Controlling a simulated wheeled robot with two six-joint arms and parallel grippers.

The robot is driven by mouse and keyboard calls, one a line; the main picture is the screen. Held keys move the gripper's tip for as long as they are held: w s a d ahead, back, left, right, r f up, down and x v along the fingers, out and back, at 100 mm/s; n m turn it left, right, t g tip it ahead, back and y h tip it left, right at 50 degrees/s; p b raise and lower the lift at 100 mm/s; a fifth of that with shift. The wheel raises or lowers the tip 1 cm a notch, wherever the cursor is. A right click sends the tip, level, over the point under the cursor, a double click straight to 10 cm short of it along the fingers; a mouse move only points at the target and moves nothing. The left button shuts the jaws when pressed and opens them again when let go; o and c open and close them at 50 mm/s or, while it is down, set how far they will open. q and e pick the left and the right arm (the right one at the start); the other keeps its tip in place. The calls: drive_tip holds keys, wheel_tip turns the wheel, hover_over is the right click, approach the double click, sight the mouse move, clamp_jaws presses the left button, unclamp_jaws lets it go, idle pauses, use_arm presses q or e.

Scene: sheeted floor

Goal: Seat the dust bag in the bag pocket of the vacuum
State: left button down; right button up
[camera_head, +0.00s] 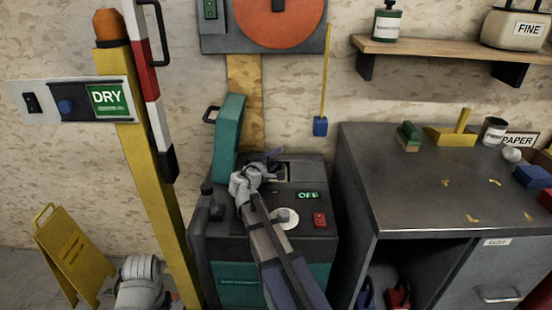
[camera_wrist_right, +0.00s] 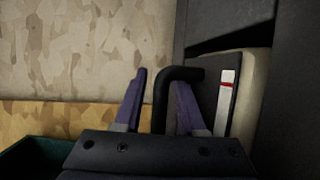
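The vacuum (camera_head: 262,240) stands at the lower middle of the head view, with a teal lid (camera_head: 228,135) raised at its back left. My right gripper (camera_head: 274,157) is over a recess at the back of its top. In the right wrist view its two purple fingers (camera_wrist_right: 160,100) are apart, with a black bar handle (camera_wrist_right: 160,105) between them. The handle is beside a dark plate with a white and red strip (camera_wrist_right: 227,100) and a cream body (camera_wrist_right: 252,105), seemingly the dust bag in the pocket's dark opening. How deep it sits is unclear. My left gripper is out of view.
A dark cabinet (camera_head: 430,180) stands close on the right, with small items on top. A yellow post (camera_head: 160,200) with a DRY sign stands left, near a yellow floor sign (camera_head: 72,258). A shelf (camera_head: 440,50) is on the wall.

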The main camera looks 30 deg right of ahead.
drive_tip(key=shift+r, duration=0.2)
drive_tip(key=p+v, duration=0.2)
drive_tip(key=v, duration=1)
drive_tip(key=shift+f, duration=0.1)
